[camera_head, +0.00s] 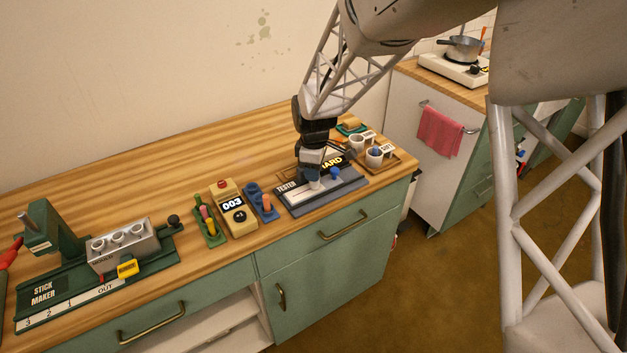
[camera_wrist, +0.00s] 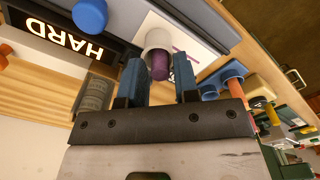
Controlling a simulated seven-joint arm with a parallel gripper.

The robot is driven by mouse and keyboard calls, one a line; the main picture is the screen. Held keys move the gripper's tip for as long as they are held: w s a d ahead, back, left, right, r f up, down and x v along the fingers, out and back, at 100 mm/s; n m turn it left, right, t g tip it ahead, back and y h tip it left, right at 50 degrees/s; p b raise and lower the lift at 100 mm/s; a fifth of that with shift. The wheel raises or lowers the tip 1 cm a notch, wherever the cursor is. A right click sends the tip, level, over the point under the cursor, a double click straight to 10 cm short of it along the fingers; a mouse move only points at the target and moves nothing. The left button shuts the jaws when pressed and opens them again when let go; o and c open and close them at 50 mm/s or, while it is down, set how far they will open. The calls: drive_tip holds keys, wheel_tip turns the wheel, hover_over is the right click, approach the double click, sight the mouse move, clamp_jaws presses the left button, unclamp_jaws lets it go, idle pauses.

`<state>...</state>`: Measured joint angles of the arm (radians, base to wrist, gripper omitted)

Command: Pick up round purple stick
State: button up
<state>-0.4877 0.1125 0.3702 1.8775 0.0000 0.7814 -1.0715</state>
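The round purple stick (camera_wrist: 160,67) shows in the wrist view, its end standing out of a pale round holder (camera_wrist: 158,39) on the tester. In the head view I cannot make out the stick. The tester (camera_head: 325,196) is a grey-blue box with a display reading HARD and a blue knob. My gripper (camera_wrist: 158,62) is over the tester, pointing down. Its two blue fingers are apart, one on each side of the stick, with a visible gap to it. It also shows in the head view (camera_head: 312,168).
Left of the tester stand a blue rack (camera_head: 254,196) with an orange stick, a yellow device (camera_head: 226,189) reading 003, and a green tray (camera_head: 216,239) with several sticks. A wooden tray (camera_head: 391,168) with cups is right. The stick maker (camera_head: 42,292) is far left.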

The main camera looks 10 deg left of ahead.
clamp_jaws()
wheel_tip(320, 180, up, 10)
idle(0.7)
idle(0.4)
